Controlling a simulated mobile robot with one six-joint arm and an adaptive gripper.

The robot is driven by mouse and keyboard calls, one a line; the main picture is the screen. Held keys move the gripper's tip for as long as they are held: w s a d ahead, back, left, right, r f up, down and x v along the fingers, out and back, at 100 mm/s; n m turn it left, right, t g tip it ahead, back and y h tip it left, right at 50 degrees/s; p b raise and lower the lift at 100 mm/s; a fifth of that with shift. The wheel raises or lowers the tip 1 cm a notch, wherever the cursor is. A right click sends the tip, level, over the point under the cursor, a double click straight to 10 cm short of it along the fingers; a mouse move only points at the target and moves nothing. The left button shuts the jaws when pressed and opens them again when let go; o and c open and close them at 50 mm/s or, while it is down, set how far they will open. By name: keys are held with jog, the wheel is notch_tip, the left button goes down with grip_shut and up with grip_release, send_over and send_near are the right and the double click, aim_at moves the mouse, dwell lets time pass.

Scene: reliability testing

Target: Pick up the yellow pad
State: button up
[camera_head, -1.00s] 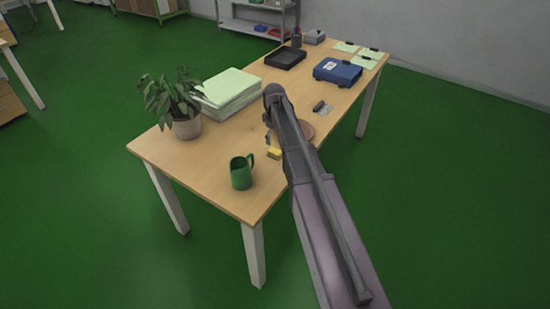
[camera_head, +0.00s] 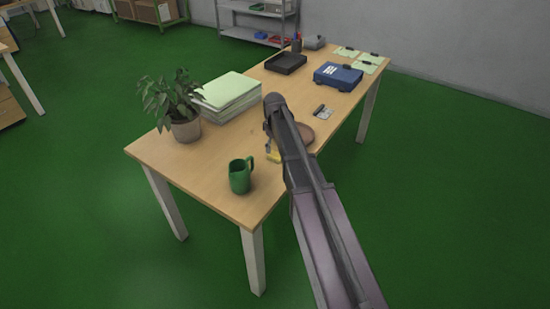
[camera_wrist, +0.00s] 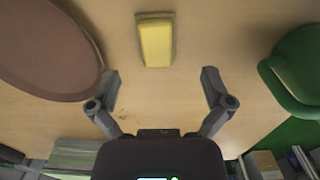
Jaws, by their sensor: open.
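The yellow pad (camera_wrist: 156,40) is a small block lying flat on the wooden table (camera_wrist: 165,95), at the top middle of the wrist view. In the head view the pad (camera_head: 273,157) shows small beside my arm, partly hidden by my gripper (camera_head: 268,138). In the wrist view my gripper (camera_wrist: 160,88) has its two fingers spread wide apart with nothing between them. The pad lies beyond the fingertips, roughly in line with the gap between them.
A green mug (camera_head: 240,175) stands near the pad and shows at the right of the wrist view. A brown round disc (camera_head: 307,133) lies on the other side. A potted plant (camera_head: 178,107), a paper stack (camera_head: 228,96) and a blue case (camera_head: 338,75) stand farther off.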

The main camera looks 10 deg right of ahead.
aim_at(275, 154)
jog(key=shift+d+f+b, duration=0.15)
jog(key=shift+f+b, duration=2.2)
jog(key=shift+f, duration=0.1)
jog(key=shift+r, duration=0.1)
jog(key=c, duration=1.2)
jog(key=shift+c, duration=0.2)
